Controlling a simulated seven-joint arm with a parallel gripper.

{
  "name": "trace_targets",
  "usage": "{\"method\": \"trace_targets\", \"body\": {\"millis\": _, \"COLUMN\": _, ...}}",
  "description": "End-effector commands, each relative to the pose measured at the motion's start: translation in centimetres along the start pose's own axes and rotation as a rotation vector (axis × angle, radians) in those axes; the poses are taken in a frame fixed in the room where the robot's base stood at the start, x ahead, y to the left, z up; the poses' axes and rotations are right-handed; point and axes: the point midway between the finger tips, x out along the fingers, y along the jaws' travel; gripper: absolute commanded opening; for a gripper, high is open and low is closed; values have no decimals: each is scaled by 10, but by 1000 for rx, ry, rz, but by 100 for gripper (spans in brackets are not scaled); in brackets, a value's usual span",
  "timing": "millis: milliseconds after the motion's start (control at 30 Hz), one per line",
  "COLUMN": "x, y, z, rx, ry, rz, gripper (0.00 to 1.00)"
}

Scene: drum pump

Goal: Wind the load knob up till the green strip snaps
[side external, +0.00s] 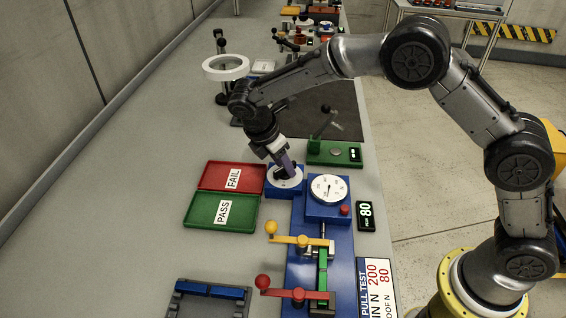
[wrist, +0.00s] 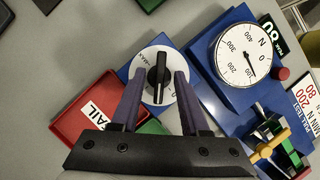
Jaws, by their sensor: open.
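The load knob (wrist: 158,70) is a black bar knob on a white round dial, set on a blue block; its block also shows in the side view (side external: 272,190). My gripper (wrist: 157,78) is open, with one purple finger on each side of the knob. Whether the fingers touch it I cannot tell. In the side view my gripper (side external: 284,167) reaches down over the dial and hides part of it. The green strip (side external: 322,277) looks whole, running between a yellow-handled clamp (side external: 300,241) and a red-handled clamp (side external: 297,294).
A round force gauge (side external: 328,188) stands right of the knob, with a red button (side external: 345,210) and a display reading 80 (side external: 365,215). A red FAIL tray (side external: 212,179) and green PASS tray (side external: 205,216) lie left. A grey rack (side external: 180,312) with blue parts sits in front.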

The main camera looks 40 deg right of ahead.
Motion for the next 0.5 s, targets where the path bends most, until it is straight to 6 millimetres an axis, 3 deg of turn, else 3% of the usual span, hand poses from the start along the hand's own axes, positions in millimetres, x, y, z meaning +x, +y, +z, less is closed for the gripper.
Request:
{"method": "trace_targets", "body": {"millis": 167, "x": 0, "y": 0, "z": 0, "rx": 0, "ry": 0, "rz": 0, "gripper": 45}}
{"method": "trace_targets", "body": {"millis": 400, "x": 0, "y": 0, "z": 0, "rx": 0, "ry": 0, "rz": 0, "gripper": 2}}
{"method": "trace_targets", "body": {"millis": 500, "x": 0, "y": 0, "z": 0, "rx": 0, "ry": 0, "rz": 0, "gripper": 0}}
